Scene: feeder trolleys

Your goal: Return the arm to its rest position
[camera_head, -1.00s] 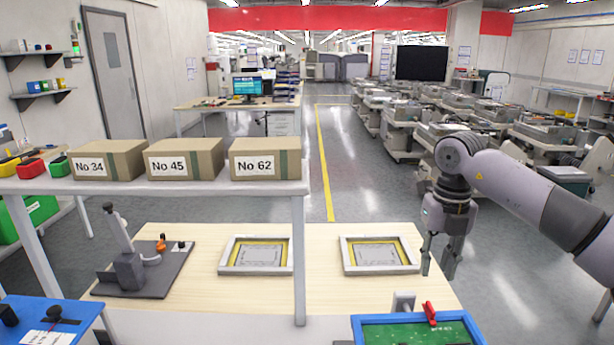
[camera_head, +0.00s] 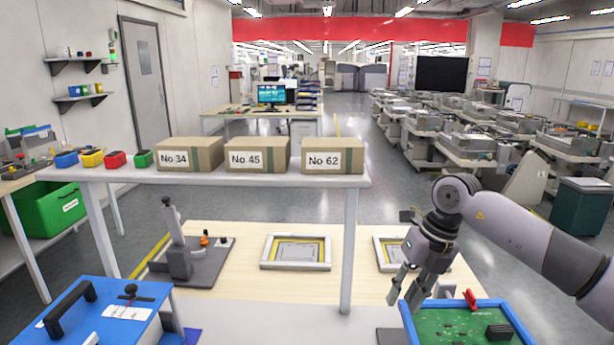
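My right arm comes in from the right edge. Its gripper (camera_head: 405,297) points down with its two fingers apart and nothing between them. In the picture it hangs over the front right of the wooden bench (camera_head: 240,300), just left of a blue tray with a green circuit board (camera_head: 455,330). It partly covers the right one of two framed plates (camera_head: 386,250). My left gripper is not in view.
A white shelf (camera_head: 250,180) above the bench carries boxes No 34 (camera_head: 190,155), No 45 (camera_head: 258,156) and No 62 (camera_head: 333,157). A grey fixture (camera_head: 180,255) and a framed plate (camera_head: 297,252) are on the bench. A blue case (camera_head: 100,315) is front left. The aisle behind is clear.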

